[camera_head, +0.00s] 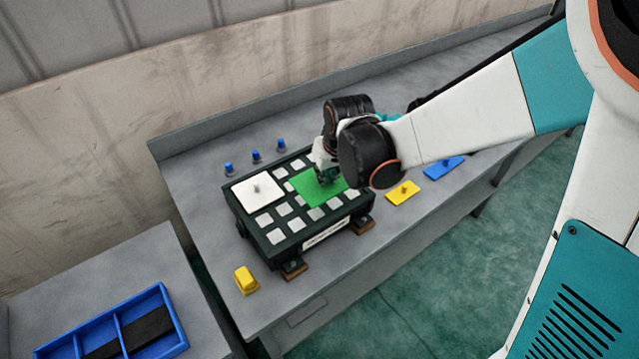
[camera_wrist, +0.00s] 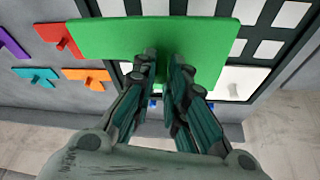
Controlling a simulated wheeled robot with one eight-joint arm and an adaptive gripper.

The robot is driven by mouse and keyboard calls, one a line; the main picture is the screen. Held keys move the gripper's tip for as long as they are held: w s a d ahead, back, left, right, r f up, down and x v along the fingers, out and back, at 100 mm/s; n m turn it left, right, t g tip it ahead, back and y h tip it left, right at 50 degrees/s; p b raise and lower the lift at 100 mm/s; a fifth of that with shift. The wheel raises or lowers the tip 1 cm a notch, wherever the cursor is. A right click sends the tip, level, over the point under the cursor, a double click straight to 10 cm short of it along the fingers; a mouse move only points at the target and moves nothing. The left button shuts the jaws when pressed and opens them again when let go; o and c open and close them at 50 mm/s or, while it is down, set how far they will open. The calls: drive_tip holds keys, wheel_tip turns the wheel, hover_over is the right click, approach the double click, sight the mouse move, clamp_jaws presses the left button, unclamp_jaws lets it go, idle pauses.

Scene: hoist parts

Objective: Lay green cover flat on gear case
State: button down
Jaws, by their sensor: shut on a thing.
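The green cover (camera_head: 311,188) is over the top of the dark gear case (camera_head: 256,229), right of the white cover. My gripper (camera_head: 326,178) is above the green cover. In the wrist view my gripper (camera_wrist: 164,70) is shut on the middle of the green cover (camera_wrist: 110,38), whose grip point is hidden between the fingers. The cover spans part of the case's grid of pale squares. I cannot tell whether it touches the case or hangs just above it.
A white cover (camera_head: 268,190) lies on the case's left part. Yellow (camera_head: 403,193) and blue (camera_head: 441,170) plates lie right of the case. A yellow block (camera_head: 245,281) sits in front, blue pegs (camera_head: 256,156) behind. A blue tray (camera_head: 167,301) stands on the left bench.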

sight(328, 186)
drive_tip(key=shift+f+b, duration=1.85)
drive_tip(key=shift+f, duration=1.2)
drive_tip(key=shift+f, duration=0.15)
drive_tip(key=c, duration=1.6)
unclamp_jaws()
